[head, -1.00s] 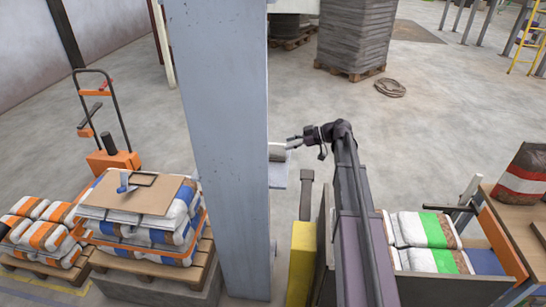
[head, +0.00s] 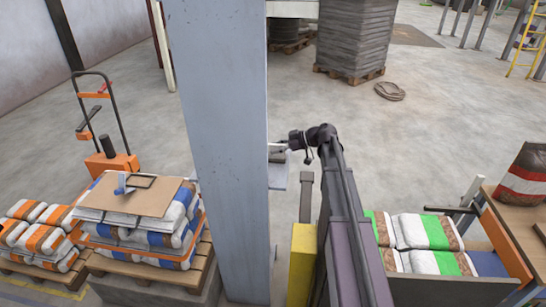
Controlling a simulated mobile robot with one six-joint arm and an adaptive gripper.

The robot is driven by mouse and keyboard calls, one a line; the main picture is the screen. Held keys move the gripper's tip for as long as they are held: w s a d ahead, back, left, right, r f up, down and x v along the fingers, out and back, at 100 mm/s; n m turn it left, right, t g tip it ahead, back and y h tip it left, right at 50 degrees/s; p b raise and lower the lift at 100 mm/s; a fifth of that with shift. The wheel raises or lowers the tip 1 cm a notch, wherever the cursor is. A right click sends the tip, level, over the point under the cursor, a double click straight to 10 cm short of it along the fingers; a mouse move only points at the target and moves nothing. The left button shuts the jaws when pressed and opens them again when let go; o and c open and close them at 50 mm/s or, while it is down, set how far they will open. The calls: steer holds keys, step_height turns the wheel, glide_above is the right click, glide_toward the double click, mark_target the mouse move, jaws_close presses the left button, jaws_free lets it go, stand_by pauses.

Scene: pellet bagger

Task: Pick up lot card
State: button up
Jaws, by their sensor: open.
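My gripper (head: 282,147) is at the right edge of the grey column, pointing left. Its fingertips are small and partly lost behind the column edge; the jaws are open. A pale plate (head: 279,176) juts out from behind the column just below my gripper. A small whitish piece (head: 276,157) shows between the fingers and this plate. I cannot tell whether it is the lot card, nor whether the fingers touch it. No other card is clearly recognisable.
The grey column (head: 222,150) blocks much of the middle. A yellow block (head: 302,262) stands below my arm. Bagged pallets (head: 128,258) are at left, green-striped bags (head: 425,232) and a wooden table (head: 520,209) at right.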

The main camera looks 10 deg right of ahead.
steer(key=shift+w+a+f, duration=0.15)
steer(key=shift+a+f, duration=0.1)
steer(key=shift+a, duration=0.3)
jaws_close()
